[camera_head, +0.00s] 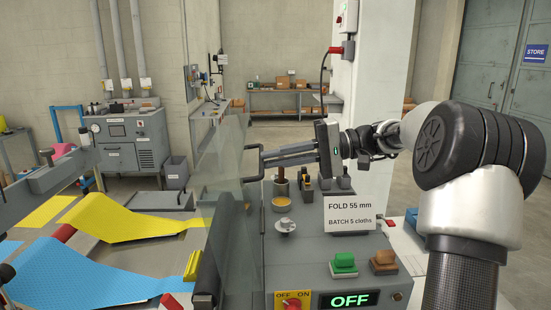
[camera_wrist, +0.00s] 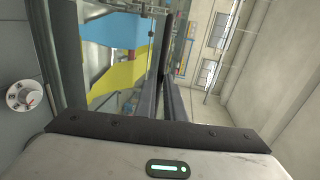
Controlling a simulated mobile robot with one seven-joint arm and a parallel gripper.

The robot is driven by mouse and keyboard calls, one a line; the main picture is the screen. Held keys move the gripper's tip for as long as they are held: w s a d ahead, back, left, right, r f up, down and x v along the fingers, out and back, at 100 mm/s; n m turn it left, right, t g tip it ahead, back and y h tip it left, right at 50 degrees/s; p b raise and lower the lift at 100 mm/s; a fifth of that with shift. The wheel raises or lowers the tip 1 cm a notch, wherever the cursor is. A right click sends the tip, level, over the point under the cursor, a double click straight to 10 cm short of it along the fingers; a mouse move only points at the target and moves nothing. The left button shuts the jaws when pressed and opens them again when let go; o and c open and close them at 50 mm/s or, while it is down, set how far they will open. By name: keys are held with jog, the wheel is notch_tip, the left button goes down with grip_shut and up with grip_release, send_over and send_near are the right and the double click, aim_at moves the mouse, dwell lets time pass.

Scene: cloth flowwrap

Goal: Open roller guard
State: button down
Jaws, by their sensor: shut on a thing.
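The roller guard (camera_head: 222,190) is a clear, slightly tinted panel at the left side of the grey machine cabinet. It stands upright between the cabinet and the yellow and blue cloths. A dark bracket-shaped handle (camera_head: 252,179) is on its right side. My gripper (camera_head: 266,160) reaches in from the right, with its long fingers level and shut on the handle. In the wrist view, my gripper fingers (camera_wrist: 164,95) run close together up to a dark upright bar. The exact contact there is hard to see.
A yellow cloth (camera_head: 125,226) and a blue cloth (camera_head: 75,274) lie left of the guard. The cabinet top holds a knob (camera_head: 285,226), a fold sign (camera_head: 350,213), and green (camera_head: 344,262) and brown (camera_head: 383,259) buttons. A display (camera_head: 350,300) reads OFF. A white column (camera_head: 375,90) stands behind my arm.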

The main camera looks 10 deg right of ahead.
jog(key=shift+d+f, duration=0.2)
jog(key=shift+f, duration=0.55)
jog(key=c, duration=1.9)
grip_release()
jog(key=shift+o, duration=0.3)
jog(key=shift+r, duration=0.1)
jog(key=shift+a+r, duration=0.1)
jog(key=shift+r, duration=0.1)
jog(key=v, duration=1.7)
jog(key=shift+d, duration=0.25)
jog(key=shift+w+r, duration=0.1)
jog(key=shift+w, duration=0.05)
